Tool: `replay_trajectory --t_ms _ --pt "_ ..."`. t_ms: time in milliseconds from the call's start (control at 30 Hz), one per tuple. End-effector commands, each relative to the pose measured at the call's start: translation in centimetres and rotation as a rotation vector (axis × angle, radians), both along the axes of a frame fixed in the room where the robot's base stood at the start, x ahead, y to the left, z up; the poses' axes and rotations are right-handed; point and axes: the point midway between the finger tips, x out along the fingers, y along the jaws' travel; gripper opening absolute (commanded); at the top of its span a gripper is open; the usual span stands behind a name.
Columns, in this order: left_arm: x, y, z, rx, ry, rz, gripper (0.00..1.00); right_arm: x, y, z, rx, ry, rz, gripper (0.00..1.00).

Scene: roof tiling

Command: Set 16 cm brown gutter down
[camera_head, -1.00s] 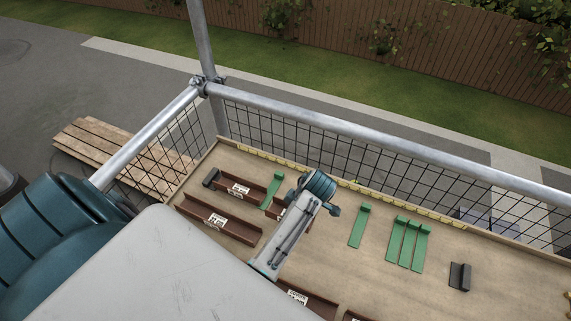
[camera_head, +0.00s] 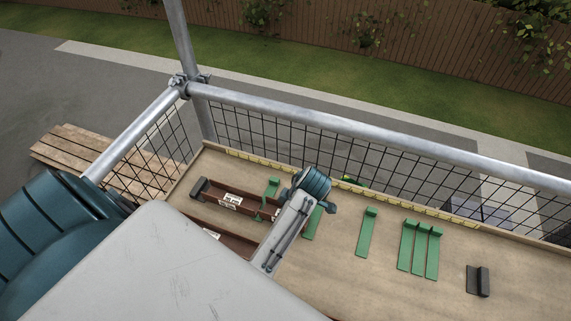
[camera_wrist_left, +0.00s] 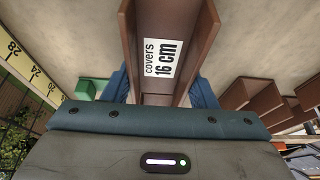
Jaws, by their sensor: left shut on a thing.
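The brown gutter (camera_wrist_left: 181,78) labelled "covers 16 cm" lies between the blue fingers of my left gripper (camera_wrist_left: 160,88) in the left wrist view. The gripper is shut on it, and the label faces the camera. In the head view my left wrist is over the left part of the worktop, and its fingers and most of the held gutter are hidden under it. Whether the gutter touches the worktop cannot be told. My right gripper is in neither view.
The wooden worktop (camera_head: 335,262) holds a brown gutter with a dark end (camera_head: 213,195), green brackets (camera_head: 367,235) and a dark piece (camera_head: 478,281). Other brown channels (camera_wrist_left: 264,100) stand at the right in the wrist view. Mesh railing (camera_head: 290,135) borders the far side.

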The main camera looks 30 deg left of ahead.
Motion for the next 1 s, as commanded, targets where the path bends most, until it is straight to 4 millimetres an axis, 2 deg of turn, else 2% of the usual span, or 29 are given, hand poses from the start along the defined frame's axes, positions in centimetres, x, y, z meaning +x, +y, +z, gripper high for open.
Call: replay_trajectory --t_ms 100,367,400,500,800,900,1000 --pt "0.0 0.0 0.0 0.000 0.000 0.000 0.28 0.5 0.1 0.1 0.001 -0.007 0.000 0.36" --pt "0.0 0.0 -0.8 0.000 0.001 -0.001 0.28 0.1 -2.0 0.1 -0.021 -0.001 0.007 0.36" --pt "0.0 0.0 -0.8 0.000 0.001 -0.001 0.58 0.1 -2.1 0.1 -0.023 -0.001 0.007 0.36" --pt "0.0 0.0 -0.8 0.000 0.001 -0.001 0.74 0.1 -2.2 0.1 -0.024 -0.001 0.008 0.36" --pt "0.0 0.0 -0.6 0.000 0.000 0.000 0.74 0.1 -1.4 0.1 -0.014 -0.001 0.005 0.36" --pt "0.1 0.0 0.3 0.000 -0.002 0.000 0.74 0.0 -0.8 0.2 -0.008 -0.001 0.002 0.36" --pt "0.1 -0.4 1.5 -0.002 0.000 -0.001 0.74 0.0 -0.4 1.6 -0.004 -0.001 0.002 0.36"
